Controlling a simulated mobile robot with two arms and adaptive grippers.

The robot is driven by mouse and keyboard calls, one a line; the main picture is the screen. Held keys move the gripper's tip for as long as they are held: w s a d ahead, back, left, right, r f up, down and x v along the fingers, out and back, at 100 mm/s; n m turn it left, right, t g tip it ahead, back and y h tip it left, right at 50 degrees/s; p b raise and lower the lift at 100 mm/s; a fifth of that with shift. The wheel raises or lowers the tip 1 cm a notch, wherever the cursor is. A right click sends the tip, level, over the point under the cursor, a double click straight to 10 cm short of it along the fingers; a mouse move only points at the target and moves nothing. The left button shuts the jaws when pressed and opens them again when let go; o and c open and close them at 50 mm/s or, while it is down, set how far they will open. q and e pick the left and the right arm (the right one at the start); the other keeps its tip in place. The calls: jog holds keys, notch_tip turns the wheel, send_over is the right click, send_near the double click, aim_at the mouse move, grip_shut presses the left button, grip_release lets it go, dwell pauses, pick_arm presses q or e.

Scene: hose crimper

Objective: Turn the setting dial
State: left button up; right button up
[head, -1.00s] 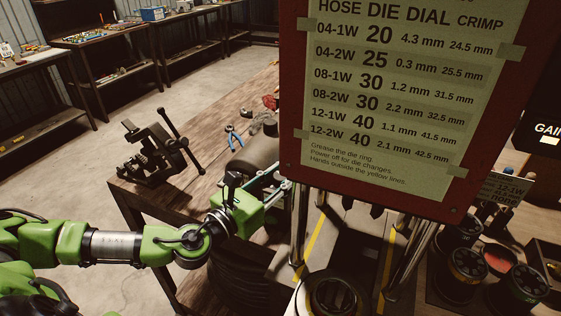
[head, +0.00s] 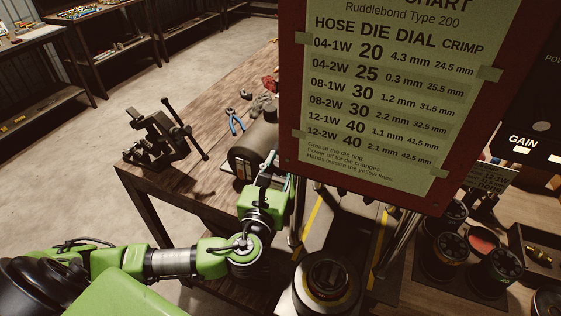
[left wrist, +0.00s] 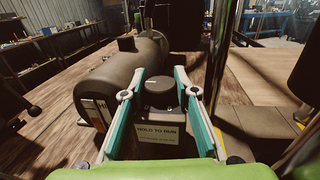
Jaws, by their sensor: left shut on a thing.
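My left gripper (head: 272,165) reaches in beside the crimper, its fingers largely hidden by its own body in the head view. A plate under the knob reads HOLD TO RUN (left wrist: 158,135). No knob in view carries a clear setting-dial label. The chart (head: 392,100) lists hose, die, dial and crimp values. My right gripper is in neither view.
A dark cylinder (head: 252,150) lies beside the gripper; it also shows in the left wrist view (left wrist: 118,80). A vise (head: 160,135) and blue-handled pliers (head: 236,120) are on the bench. Black die holders (head: 440,255) stand at right, below a panel marked GAIN (head: 521,140).

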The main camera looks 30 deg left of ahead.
pick_arm(q)
jog(key=shift+r, duration=0.15)
jog(key=o, duration=0.8)
jog(key=shift+a, duration=0.1)
jog(key=o, duration=0.3)
jog(key=shift+w, duration=0.1)
